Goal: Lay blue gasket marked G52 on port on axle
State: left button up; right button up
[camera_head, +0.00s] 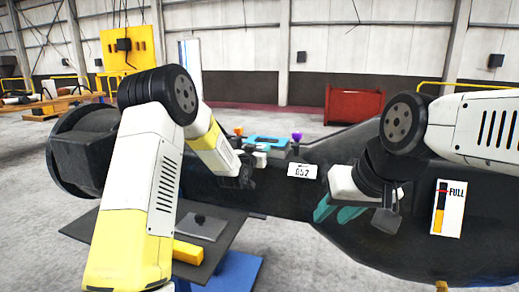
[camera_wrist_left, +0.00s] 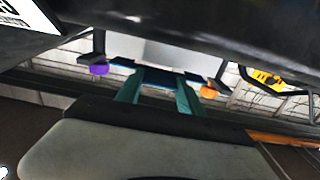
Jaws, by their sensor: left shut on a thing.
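The blue gasket (camera_head: 267,141) is a flat piece with a paler middle, in the head view between an orange knob (camera_head: 238,131) and a purple knob (camera_head: 297,137). My left gripper (camera_head: 262,150) is shut on its near edge; the fingers are mostly hidden in the head view. In the left wrist view the teal fingers (camera_wrist_left: 158,90) reach to the gasket's blue edge (camera_wrist_left: 122,62). The black axle (camera_head: 285,200) runs across the head view, with a white plate reading G52 (camera_head: 301,171). The port is hidden. My right gripper (camera_head: 336,212) is empty, its teal fingers apart, over the axle.
The purple knob (camera_wrist_left: 99,69) and orange knob (camera_wrist_left: 208,92) flank the fingers in the left wrist view. A FULL gauge plate (camera_head: 447,208) is on the black casting at right. A grey plate (camera_head: 200,228) and yellow block (camera_head: 188,252) lie at lower left.

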pick_arm(q)
jog(key=shift+f, duration=0.65)
jog(key=o, duration=1.4)
jog(key=shift+s, duration=0.1)
jog(key=s+a+r+g+y, duration=0.1)
jog(key=s+a+r+g, duration=0.15)
jog(key=s, duration=0.45)
jog(key=s+a+r+n+g+y, duration=0.1)
jog(key=s+a+r, duration=0.1)
jog(key=s+a, duration=0.35)
jog(key=s+a+r+g+y, duration=0.1)
jog(key=s+a+r+g, duration=0.15)
jog(key=s, duration=0.55)
jog(key=s+a+n+g, duration=0.1)
jog(key=s+a+g, duration=0.1)
jog(key=s, duration=1.1)
jog(key=s+a+f+n+g, duration=0.1)
jog(key=s+g, duration=0.2)
jog(key=s, duration=1)
jog(key=shift+s+a+f, duration=0.25)
jog(key=shift+s+a, duration=0.1)
